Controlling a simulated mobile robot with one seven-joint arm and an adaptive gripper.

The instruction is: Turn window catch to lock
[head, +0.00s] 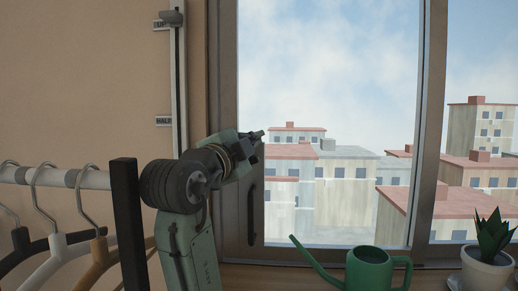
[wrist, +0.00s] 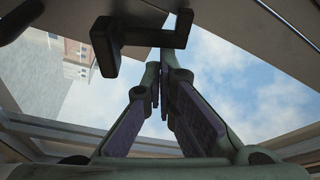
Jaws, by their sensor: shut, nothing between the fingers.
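A dark L-shaped piece (wrist: 106,46), which looks like the window catch, shows at the upper middle of the wrist view. Its bar runs right toward my fingertips; I cannot tell whether they touch it. My gripper (wrist: 165,78) is shut and empty, its two fingers close together. In the head view my gripper (head: 257,137) points right at the window's left frame, above a dark pull handle (head: 252,212). The catch cannot be told apart from the gripper there. The window (head: 229,60) looks out on pale buildings and sky.
A green watering can (head: 370,270) and a potted plant (head: 487,268) stand on the sill at the lower right. A rail (head: 62,177) with several hangers is at the left. A vertical track (head: 178,85) with labels runs down the wall.

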